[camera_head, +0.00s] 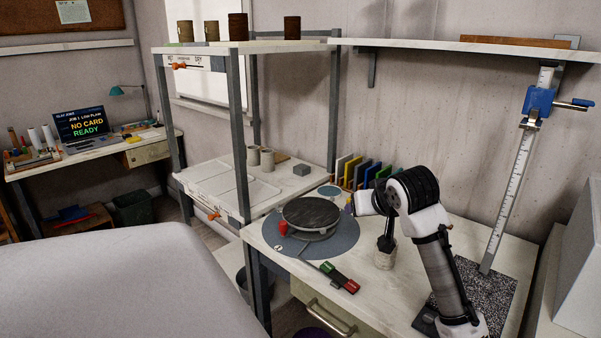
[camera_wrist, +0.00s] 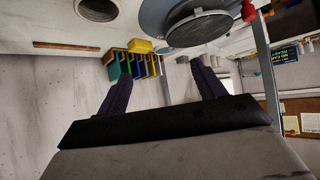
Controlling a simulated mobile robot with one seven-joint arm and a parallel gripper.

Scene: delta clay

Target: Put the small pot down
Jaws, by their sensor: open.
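Two small pale pots, one on the left (camera_head: 252,155) and one on the right (camera_head: 267,160), stand on the middle shelf. I cannot tell which of these is the task's pot.
A dark-topped round wheel (camera_head: 310,213) stands on a grey-blue round mat (camera_head: 345,240), with a red object (camera_head: 283,227) beside it. A rack of coloured boards (camera_head: 365,172) stands at the back. A red-and-green tool (camera_head: 340,277) lies in front. Several brown cups stand on the top shelf.

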